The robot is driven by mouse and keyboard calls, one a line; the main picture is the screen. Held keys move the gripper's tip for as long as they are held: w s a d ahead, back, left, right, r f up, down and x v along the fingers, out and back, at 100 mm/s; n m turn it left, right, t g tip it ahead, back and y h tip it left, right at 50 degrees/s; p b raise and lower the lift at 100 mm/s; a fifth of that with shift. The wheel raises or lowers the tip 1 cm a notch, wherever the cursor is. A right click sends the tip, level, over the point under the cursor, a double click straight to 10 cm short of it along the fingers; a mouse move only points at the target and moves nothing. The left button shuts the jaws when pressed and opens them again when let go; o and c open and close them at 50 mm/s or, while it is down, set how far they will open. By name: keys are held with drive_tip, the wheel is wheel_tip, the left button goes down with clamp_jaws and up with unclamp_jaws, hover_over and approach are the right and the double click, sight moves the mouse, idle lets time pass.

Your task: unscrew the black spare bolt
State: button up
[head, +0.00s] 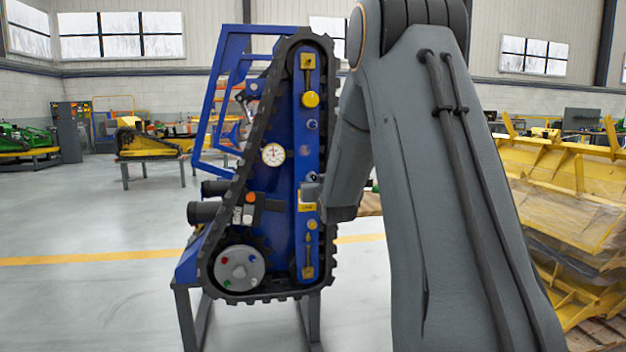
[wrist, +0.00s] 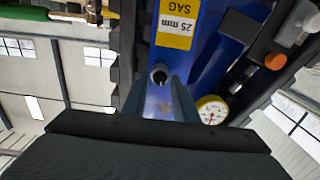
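The black bolt (wrist: 160,73) sticks out of the blue carrier plate, beside the yellow and white "25 mm SAG" label (wrist: 176,24), which appears upside down in the wrist view. My gripper (wrist: 158,84) is open, with its two grey-blue fingers reaching toward the plate on either side of the bolt. I cannot tell whether a finger touches it. In the head view my gripper (head: 311,190) is at the plate's right side, just above the yellow label (head: 306,207). The bolt is hidden there behind the gripper.
The blue carrier (head: 285,200) stands on a dark stand, with a black track (head: 235,190) around it. A white gauge (head: 272,154) and an orange cap (head: 250,197) sit to the left. Yellow frames (head: 570,165) are stacked on the right.

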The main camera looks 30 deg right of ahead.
clamp_jaws()
drive_tip(key=n+b, duration=0.2)
drive_tip(key=n, duration=0.7)
drive_tip(key=shift+n+b, duration=0.35)
drive_tip(key=shift+n, duration=0.05)
drive_tip(key=n+b, duration=0.3)
drive_tip(key=n, duration=0.5)
drive_tip(key=shift+n+b, duration=0.35)
drive_tip(key=shift+n, duration=0.05)
